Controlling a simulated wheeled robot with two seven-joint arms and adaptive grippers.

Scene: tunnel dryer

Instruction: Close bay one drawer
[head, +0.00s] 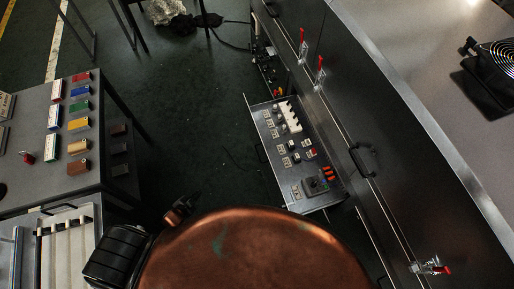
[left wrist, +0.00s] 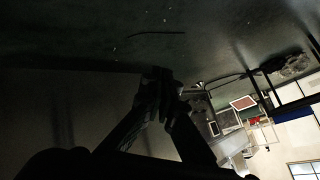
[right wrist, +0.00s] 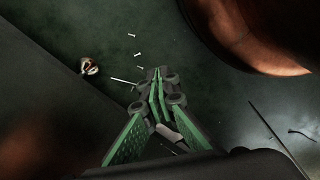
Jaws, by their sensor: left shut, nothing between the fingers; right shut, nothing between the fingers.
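A drawer (head: 275,133) with switches, white blocks and red parts stands pulled out from the front of the long dark dryer cabinet (head: 385,140), in the middle of the head view. No bay number is readable. My left gripper (head: 188,205) is left of the drawer and apart from it, near the bottom of the head view. Its dark fingers (left wrist: 168,78) are closed together in the left wrist view, with nothing between them. My right gripper (right wrist: 157,72) shows only in the right wrist view, green fingers closed and empty above dark floor.
A grey bench (head: 45,170) with colored blocks stands at the left. Red-handled clamps (head: 320,72) and a black handle (head: 362,160) sit on the cabinet. A fan (head: 495,58) stands on its top. Dark floor between bench and drawer is mostly clear.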

